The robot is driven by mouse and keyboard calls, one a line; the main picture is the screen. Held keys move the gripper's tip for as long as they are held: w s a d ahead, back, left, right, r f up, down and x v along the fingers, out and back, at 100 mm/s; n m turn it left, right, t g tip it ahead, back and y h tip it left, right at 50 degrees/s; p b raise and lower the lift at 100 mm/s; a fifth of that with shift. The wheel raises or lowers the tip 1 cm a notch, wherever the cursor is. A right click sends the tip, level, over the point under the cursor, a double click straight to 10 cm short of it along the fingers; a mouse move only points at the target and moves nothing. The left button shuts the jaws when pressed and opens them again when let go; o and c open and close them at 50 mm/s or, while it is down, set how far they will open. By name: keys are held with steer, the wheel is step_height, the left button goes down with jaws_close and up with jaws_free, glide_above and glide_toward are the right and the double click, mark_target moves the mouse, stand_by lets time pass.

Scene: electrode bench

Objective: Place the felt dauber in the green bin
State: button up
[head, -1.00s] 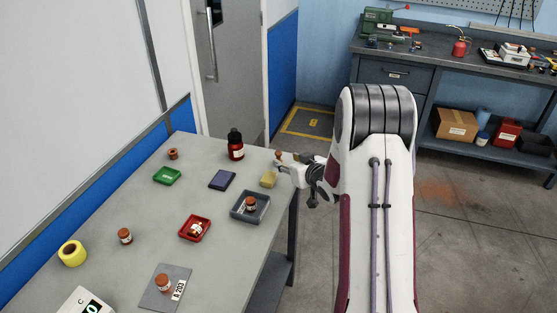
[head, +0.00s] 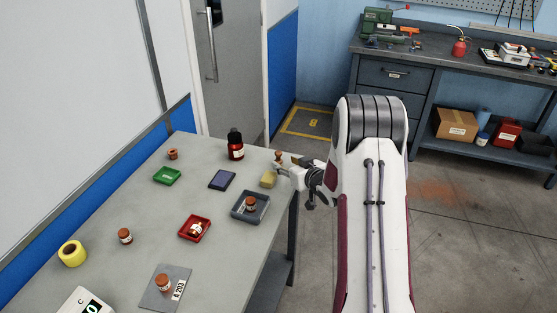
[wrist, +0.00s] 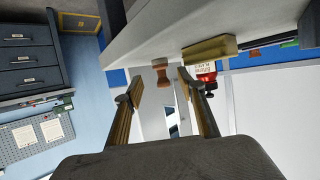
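A small brown spool-shaped piece, which looks like the felt dauber (head: 278,156), stands near the table's right edge in the head view. In the wrist view the dauber (wrist: 161,72) is ahead of my gripper (wrist: 160,85), in line with the gap between the fingers. The fingers are apart and nothing is clamped between them. In the head view my gripper (head: 282,169) is close by the dauber; whether they touch I cannot tell. The green bin (head: 167,176) is a small shallow tray at the table's far left, and looks empty.
A yellow sponge block (head: 268,179) is close to my gripper. A dark red bottle (head: 236,146), a dark blue pad (head: 222,180), a grey tray (head: 237,214) with a small jar and a red tray (head: 184,235) stand on the table (head: 140,205). A brown ring-like piece (head: 173,154) stands behind the green bin.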

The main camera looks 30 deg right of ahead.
mark_target(280, 160)
steer(key=shift+w+f, duration=0.15)
steer(key=shift+w, duration=0.3)
steer(key=shift+x, duration=2.6)
steer(key=shift+a, duration=0.1)
steer(key=c, duration=1.1)
jaws_close()
